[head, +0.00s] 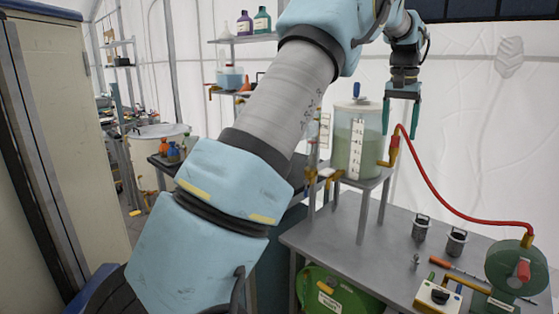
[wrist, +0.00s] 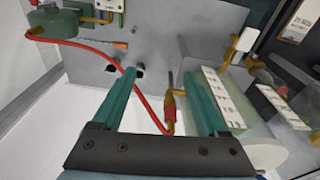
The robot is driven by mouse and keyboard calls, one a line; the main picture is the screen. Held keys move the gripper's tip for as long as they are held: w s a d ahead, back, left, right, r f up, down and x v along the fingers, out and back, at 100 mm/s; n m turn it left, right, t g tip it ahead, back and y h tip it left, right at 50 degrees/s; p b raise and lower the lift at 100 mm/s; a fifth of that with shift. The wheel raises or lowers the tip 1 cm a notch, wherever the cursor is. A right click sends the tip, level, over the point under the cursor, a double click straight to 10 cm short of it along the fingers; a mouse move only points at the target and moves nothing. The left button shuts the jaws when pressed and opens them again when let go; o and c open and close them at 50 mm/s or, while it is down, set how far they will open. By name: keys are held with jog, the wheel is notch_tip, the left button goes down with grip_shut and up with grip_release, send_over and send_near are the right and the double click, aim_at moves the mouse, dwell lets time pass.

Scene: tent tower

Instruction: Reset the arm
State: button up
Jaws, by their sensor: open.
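My gripper (head: 402,112) is open, with its two green fingers pointing down and apart. It hangs high above the grey table (head: 335,232), at the upper right of the clear tank (head: 365,145) in the head view. The tank stands close beside the right finger there. My arm crosses the head view from the bottom left to the top.
A red hose (head: 440,203) runs from the tank's valve to a green pump (head: 516,268). Two small dark canisters (head: 421,227) and a yellow-white switch box (head: 437,297) stand on the table. A green drum (head: 337,292) is below. The tent wall behind my gripper is clear.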

jog(key=a+f+n, duration=0.1)
jog(key=a+f, duration=0.1)
jog(key=a, duration=0.5)
jog(key=a+f+n, duration=0.1)
jog(key=a+f, duration=0.2)
jog(key=a, duration=0.4)
jog(key=s+a+f+n, duration=0.2)
jog(key=s+a+f, duration=0.4)
jog(key=s+a, duration=0.4)
jog(key=s+a+f+n, duration=0.2)
jog(key=s+a+f, duration=0.4)
jog(key=s+a, duration=0.4)
jog(key=a, duration=0.4)
jog(key=shift+s+a+t+y, duration=0.25)
jog(key=shift+s+t+y, duration=0.05)
jog(key=shift+s+y, duration=0.1)
